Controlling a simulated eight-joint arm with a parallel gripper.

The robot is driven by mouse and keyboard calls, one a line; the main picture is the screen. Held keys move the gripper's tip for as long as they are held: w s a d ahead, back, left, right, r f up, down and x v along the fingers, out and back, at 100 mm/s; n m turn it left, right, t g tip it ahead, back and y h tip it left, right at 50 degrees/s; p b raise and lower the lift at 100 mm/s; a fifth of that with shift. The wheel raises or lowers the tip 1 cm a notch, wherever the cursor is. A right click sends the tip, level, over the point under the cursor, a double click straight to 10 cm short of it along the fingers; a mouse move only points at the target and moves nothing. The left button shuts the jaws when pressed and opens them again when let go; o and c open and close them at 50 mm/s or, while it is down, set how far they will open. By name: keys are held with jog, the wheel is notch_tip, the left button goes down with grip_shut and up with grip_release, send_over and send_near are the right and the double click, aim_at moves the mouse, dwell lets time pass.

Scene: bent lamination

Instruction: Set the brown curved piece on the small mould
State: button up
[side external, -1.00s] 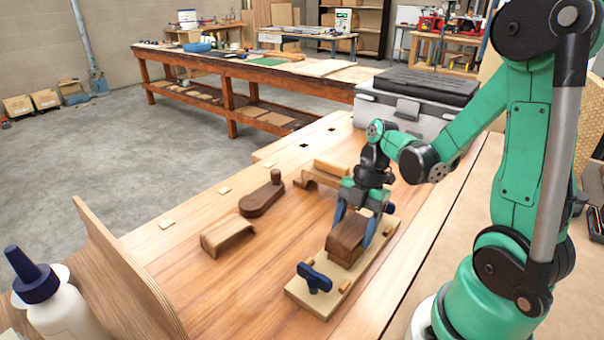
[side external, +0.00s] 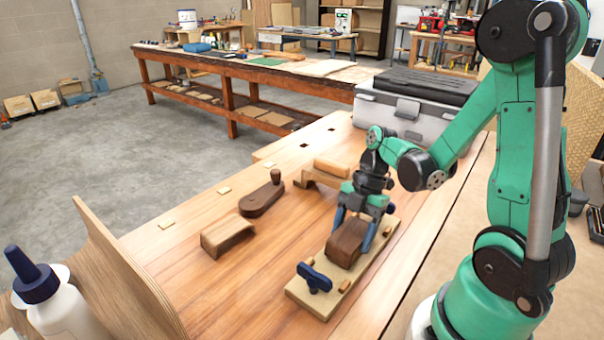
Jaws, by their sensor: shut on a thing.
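My gripper (side external: 353,232) is shut on a dark brown block-like piece (side external: 345,243), with a grey-blue finger on either side. The piece has a rounded top and sits over a pale board (side external: 318,298). I cannot tell whether it touches what is beneath it, or whether a separate small mould lies under it. The far end of the piece is hidden by my gripper. A lighter brown piece with a curved top (side external: 228,236) lies apart on the bench to the left.
The board carries a dark blue knob (side external: 314,278) at its near end and small wooden pegs. A dark paddle-shaped tool (side external: 262,199) and a light wooden arched piece (side external: 318,178) lie behind. A bent wood panel (side external: 125,275) and glue bottle (side external: 62,305) stand front left.

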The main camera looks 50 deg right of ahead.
jog(key=shift+f, duration=0.2)
jog(key=o, duration=1.3)
jog(key=shift+r, duration=0.1)
jog(key=shift+r, duration=3.9)
jog(key=shift+a, duration=0.1)
